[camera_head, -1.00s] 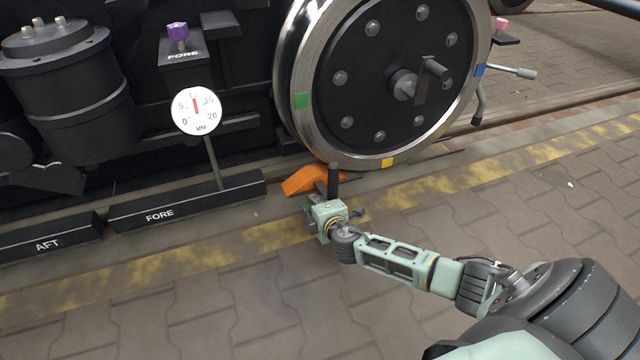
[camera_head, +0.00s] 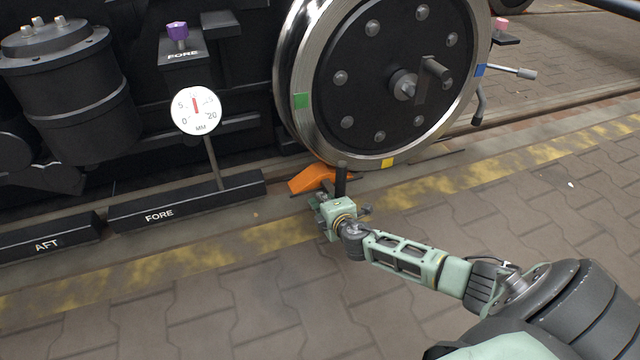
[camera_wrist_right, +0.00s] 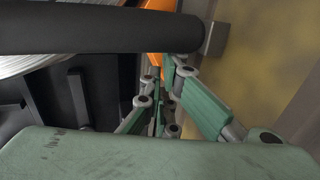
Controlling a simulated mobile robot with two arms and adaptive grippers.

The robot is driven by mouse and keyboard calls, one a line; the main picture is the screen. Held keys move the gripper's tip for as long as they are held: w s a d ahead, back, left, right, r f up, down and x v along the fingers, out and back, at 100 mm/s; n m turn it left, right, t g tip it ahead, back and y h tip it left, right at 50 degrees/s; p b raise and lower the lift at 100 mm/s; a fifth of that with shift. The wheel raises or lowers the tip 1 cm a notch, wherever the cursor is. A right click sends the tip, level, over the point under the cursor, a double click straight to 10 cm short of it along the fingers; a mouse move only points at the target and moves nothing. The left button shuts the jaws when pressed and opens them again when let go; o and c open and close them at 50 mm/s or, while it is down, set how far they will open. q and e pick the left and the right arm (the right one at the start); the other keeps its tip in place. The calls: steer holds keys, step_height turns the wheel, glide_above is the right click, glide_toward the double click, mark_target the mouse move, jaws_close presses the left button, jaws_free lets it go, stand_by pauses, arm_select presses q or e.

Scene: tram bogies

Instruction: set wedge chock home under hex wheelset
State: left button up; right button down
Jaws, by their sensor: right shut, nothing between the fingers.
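The orange wedge chock (camera_head: 308,179) lies on the rail at the lower left of the big steel-rimmed wheel (camera_head: 340,140). Its right end is at the wheel's rim; whether they touch I cannot tell. A black upright handle (camera_head: 341,182) stands at the chock's right side and partly hides it. My right gripper (camera_head: 318,203) is low beside the chock, on its near side, shut with nothing between the fingers. In the right wrist view the black handle (camera_wrist_right: 100,27) crosses the top, with a bit of the orange chock behind it. My left gripper is not in view.
A round millimetre dial (camera_head: 196,111) stands on the block marked FORE (camera_head: 160,214), left of the chock. The block marked AFT (camera_head: 47,244) is further left. A purple knob (camera_head: 177,31) sits above on the bogie. The paving in front is clear.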

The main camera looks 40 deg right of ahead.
steer(key=shift+s+d, duration=0.2)
steer(key=shift+d, duration=0.55)
steer(key=shift+s+d, duration=0.2)
steer(key=shift+d, duration=0.55)
stand_by(0.4)
steer(key=shift+w+a, duration=0.25)
steer(key=shift+a, duration=0.75)
steer(key=shift+w+a, duration=0.25)
steer(key=shift+a, duration=0.75)
steer(key=shift+p, duration=0.35)
steer(key=p+v, duration=0.2)
steer(key=v, duration=0.1)
steer(key=r+p+v, duration=0.1)
steer(key=p+v, duration=0.1)
steer(key=v, duration=0.2)
steer(key=shift+w+r+p, duration=0.15)
steer(key=shift+w+p, duration=0.15)
steer(key=shift+s+a+r, duration=0.1)
steer(key=shift+s+r, duration=0.05)
steer(key=shift+s, duration=0.35)
